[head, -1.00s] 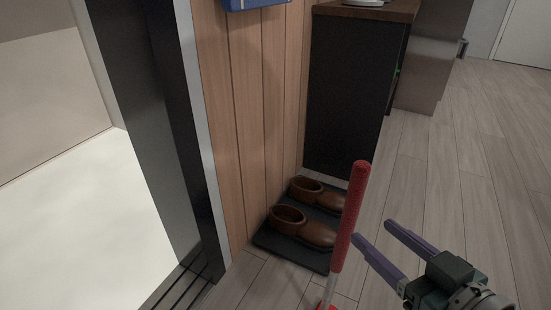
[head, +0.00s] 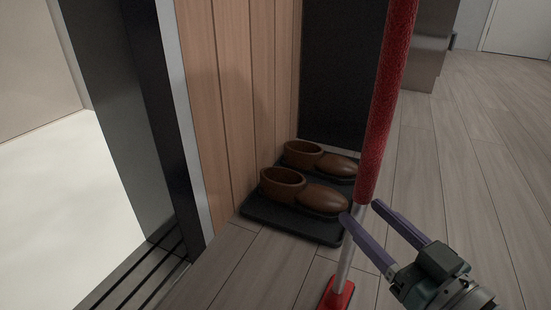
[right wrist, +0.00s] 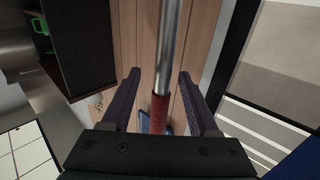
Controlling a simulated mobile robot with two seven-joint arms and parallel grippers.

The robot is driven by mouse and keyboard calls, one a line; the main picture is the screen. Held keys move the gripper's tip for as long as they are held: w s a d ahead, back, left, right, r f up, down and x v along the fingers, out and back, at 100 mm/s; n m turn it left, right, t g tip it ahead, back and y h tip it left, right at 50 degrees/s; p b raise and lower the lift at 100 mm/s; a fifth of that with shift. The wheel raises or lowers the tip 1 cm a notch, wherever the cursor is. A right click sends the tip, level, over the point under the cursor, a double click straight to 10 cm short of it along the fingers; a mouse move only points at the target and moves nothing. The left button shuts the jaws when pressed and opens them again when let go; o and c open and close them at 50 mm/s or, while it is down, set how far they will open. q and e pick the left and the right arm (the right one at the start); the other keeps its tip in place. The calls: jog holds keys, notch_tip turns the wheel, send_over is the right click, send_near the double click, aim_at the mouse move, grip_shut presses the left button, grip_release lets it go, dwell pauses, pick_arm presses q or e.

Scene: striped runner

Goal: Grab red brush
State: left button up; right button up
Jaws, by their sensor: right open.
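The red brush (head: 386,100) stands nearly upright, slightly tilted, in the head view. It has a thick red grip above, a bare metal shaft below and a red foot (head: 337,294) at the floor. My right gripper (head: 361,210) is open, its purple fingers at the shaft just below the red grip. In the right wrist view the metal shaft (right wrist: 170,45) and red grip (right wrist: 160,112) run between the two fingers (right wrist: 158,76). The fingers are not closed on it. My left gripper is not in view.
Brown shoes (head: 302,190) sit on a dark mat (head: 290,222) just behind the brush, against a wood-panelled wall (head: 232,110). A dark cabinet (head: 340,80) stands behind them. Open plank floor (head: 465,170) lies to the right.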

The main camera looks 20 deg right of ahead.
jog(key=w+b, duration=0.1)
jog(key=w, duration=0.1)
jog(key=w+b, duration=0.2)
jog(key=w, duration=0.1)
jog(key=shift+w+a+r, duration=0.1)
jog(key=shift+w+a, duration=0.15)
jog(key=shift+w, duration=0.1)
jog(key=shift+s, duration=0.15)
jog(key=c, duration=0.3)
grip_shut()
dwell(0.6)
